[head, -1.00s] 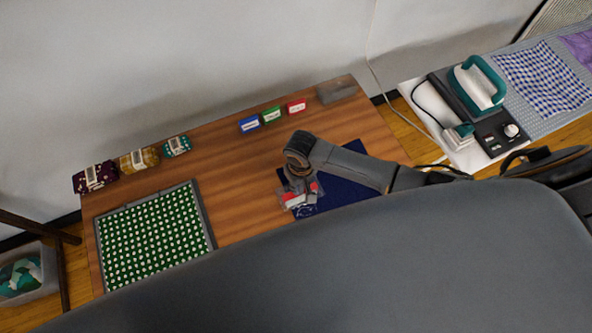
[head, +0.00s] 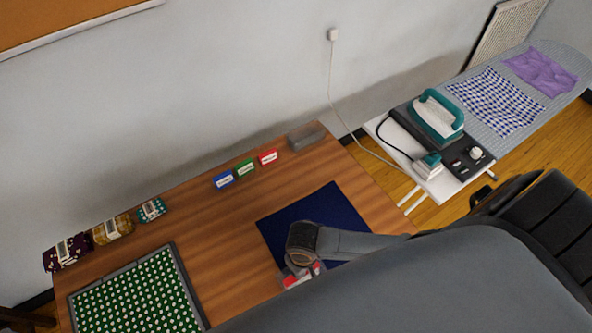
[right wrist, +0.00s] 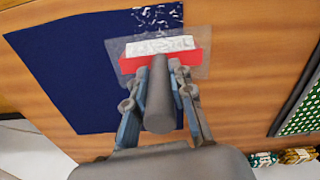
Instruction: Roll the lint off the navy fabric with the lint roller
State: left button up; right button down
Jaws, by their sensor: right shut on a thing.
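The navy fabric (head: 318,217) lies flat on the wooden table, and it also fills the upper left of the right wrist view (right wrist: 80,65). White lint specks (right wrist: 157,17) show on it near one edge in the right wrist view. My right gripper (right wrist: 160,70) is shut on the lint roller (right wrist: 160,47), which has a white roll and a red body. In the head view the right gripper (head: 302,270) is over the fabric's near-left part and hides it there. A clear, see-through sheet surrounds the roller in the wrist view. My left gripper is not in view.
Blue (head: 223,180), green (head: 246,167) and red (head: 268,157) boxes stand along the back edge near a grey tray (head: 306,136). A framed green dotted panel (head: 135,292) and fabric bundles (head: 112,230) lie left.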

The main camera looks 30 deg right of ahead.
jog(key=s, duration=0.6)
jog(key=shift+s+d, duration=0.15)
jog(key=shift+s, duration=0.1)
notch_tip(320, 180, up, 14)
dwell(0.7)
jog(key=shift+w, duration=0.1)
